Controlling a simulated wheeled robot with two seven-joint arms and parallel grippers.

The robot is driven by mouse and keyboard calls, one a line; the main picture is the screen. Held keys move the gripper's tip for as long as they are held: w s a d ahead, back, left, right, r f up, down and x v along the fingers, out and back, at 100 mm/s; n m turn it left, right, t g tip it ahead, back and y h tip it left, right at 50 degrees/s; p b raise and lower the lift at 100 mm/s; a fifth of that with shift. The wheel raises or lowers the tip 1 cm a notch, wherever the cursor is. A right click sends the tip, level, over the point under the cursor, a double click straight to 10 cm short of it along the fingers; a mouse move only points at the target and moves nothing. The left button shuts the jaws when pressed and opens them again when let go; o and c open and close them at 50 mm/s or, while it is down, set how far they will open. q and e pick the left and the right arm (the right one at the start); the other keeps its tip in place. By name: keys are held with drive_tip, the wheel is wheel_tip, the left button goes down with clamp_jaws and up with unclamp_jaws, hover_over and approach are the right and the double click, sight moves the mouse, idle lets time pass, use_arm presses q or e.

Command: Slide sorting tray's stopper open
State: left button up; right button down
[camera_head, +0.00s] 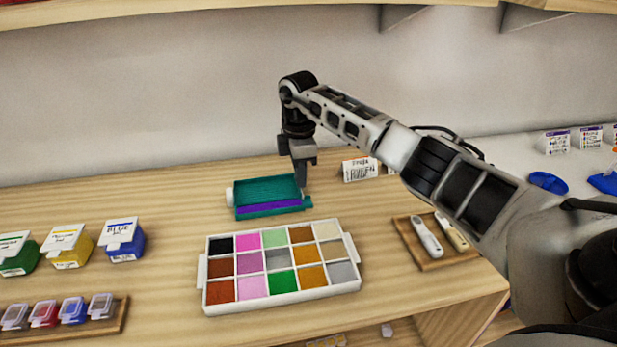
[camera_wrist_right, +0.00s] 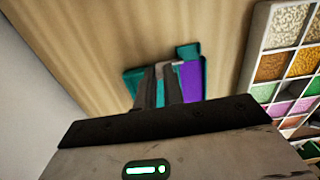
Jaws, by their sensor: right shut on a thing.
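The sorting tray (camera_head: 268,190) is a shallow teal tray with a strip of purple beads along its front side. It lies on the wooden table behind the compartment box. My right gripper (camera_head: 303,186) points down at the tray's right end, its fingers close together there. In the right wrist view my right gripper (camera_wrist_right: 160,80) covers part of the teal tray, with the purple strip (camera_wrist_right: 190,82) beside the fingers. It is shut on the stopper at this end, which the fingers mostly hide. A small teal end piece (camera_wrist_right: 188,51) sticks out past them. My left gripper is not in view.
A white box (camera_head: 282,306) with several coloured bead compartments stands in front of the tray. Lidded bead jars (camera_head: 122,240) stand at left, and small clear-lidded pots (camera_head: 73,310) in front of them. A wooden tray (camera_head: 438,262) with two tools lies at right. A white label box (camera_head: 360,168) stands behind.

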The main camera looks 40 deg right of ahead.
drive_tip(key=c, duration=1.5)
unclamp_jaws()
drive_tip(key=shift+r, duration=0.1)
wheel_tip(320, 180, up, 7)
drive_tip(key=shift+r+b, duration=0.15)
drive_tip(key=shift+b, duration=0.25)
